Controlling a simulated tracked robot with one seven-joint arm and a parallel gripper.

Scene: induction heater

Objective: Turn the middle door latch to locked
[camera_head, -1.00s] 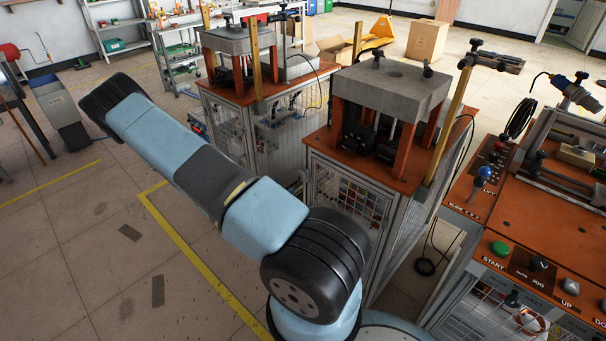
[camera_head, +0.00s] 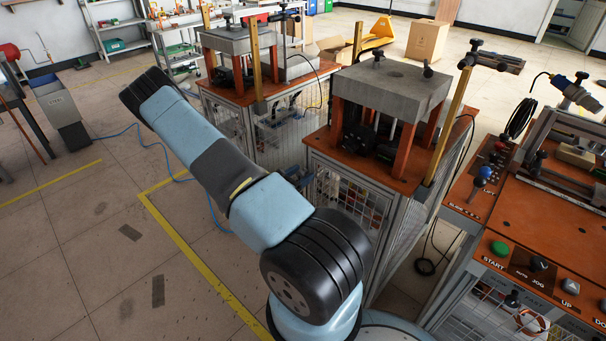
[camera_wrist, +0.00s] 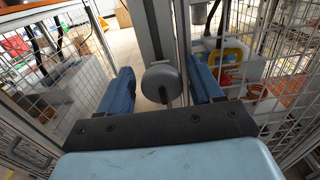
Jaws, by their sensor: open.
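The latch is a grey rounded knob (camera_wrist: 161,82) on a metal upright between mesh panels, in the middle of the wrist view. My gripper (camera_wrist: 160,76) has its two blue fingers apart, one on each side of the knob. Gaps show between the knob and both fingers, so it is not gripped. Whether the knob sits fully between the fingertips in depth is hard to tell.
Mesh panels (camera_wrist: 285,50) stand close on both sides of my gripper. In the head view, the middle machine cabinet (camera_head: 350,205) is beside my arm, and a control console (camera_head: 540,215) stands at the right. Open floor (camera_head: 90,270) lies at the left.

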